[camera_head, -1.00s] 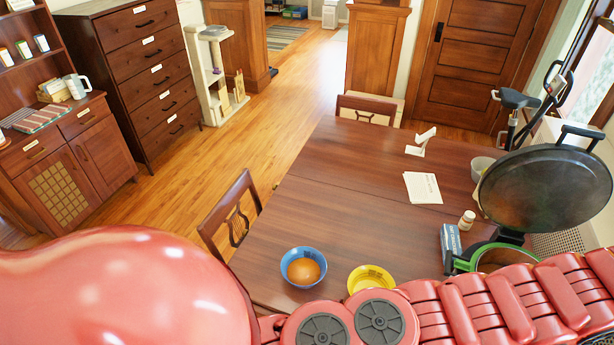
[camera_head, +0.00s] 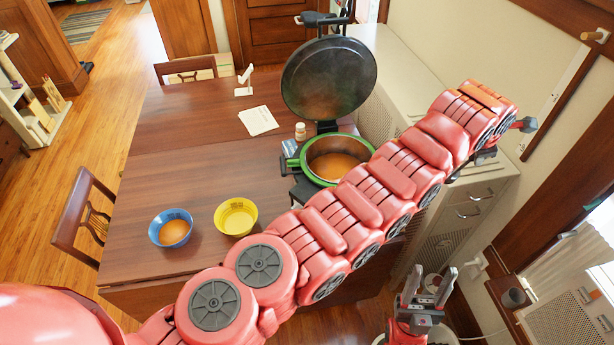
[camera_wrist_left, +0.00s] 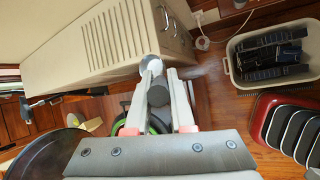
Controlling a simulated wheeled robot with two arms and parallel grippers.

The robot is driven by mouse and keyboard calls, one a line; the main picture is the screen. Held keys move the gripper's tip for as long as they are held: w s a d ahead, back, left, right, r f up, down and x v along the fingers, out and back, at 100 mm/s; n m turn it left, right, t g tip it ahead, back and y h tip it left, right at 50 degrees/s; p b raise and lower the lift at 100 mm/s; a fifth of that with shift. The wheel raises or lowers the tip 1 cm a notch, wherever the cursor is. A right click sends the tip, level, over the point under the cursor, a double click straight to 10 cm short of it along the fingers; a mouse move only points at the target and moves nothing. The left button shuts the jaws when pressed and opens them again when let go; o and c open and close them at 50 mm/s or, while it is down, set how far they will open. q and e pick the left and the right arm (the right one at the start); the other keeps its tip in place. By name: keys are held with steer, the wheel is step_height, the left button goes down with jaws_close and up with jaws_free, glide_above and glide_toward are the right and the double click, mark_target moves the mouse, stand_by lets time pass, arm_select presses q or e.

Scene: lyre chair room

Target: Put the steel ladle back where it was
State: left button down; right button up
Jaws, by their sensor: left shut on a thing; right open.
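In the left wrist view my left gripper (camera_wrist_left: 161,78) is shut on the steel ladle (camera_wrist_left: 151,64). A pale, shiny rounded part of it shows at the fingertips; the rest is hidden. In the head view my left arm reaches across to the upper right, past the green-rimmed pot, and its gripper and the ladle cannot be made out clearly. My right gripper (camera_head: 428,283) is open and empty, low at the right, beyond the table. Where the ladle was kept cannot be told.
The green-rimmed pot (camera_head: 312,151) with orange contents stands on the table (camera_head: 180,130), its dark lid (camera_head: 328,78) raised. A blue bowl (camera_head: 171,228) and yellow bowl (camera_head: 236,217) are nearby. A beige cabinet (camera_head: 400,70) stands behind. A crate (camera_wrist_left: 240,75) and red rack (camera_wrist_left: 262,118) are on the floor.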

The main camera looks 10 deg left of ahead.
arm_select(q)
steer(key=s+a+f+m+g, duration=0.1)
steer(key=a+m, duration=0.4)
steer(key=a, duration=1.1)
steer(key=s+a+f+m+g+h, duration=0.1)
steer(key=s+a+m+g, duration=0.3)
steer(key=a, duration=1.2)
steer(key=s+a+f+m+g+h, duration=0.1)
steer(key=a+m, duration=0.5)
steer(key=a, duration=0.9)
steer(key=shift+s+a+f+g, duration=0.4)
steer(key=shift+s+f+g, duration=0.25)
steer(key=shift+s+g, duration=0.55)
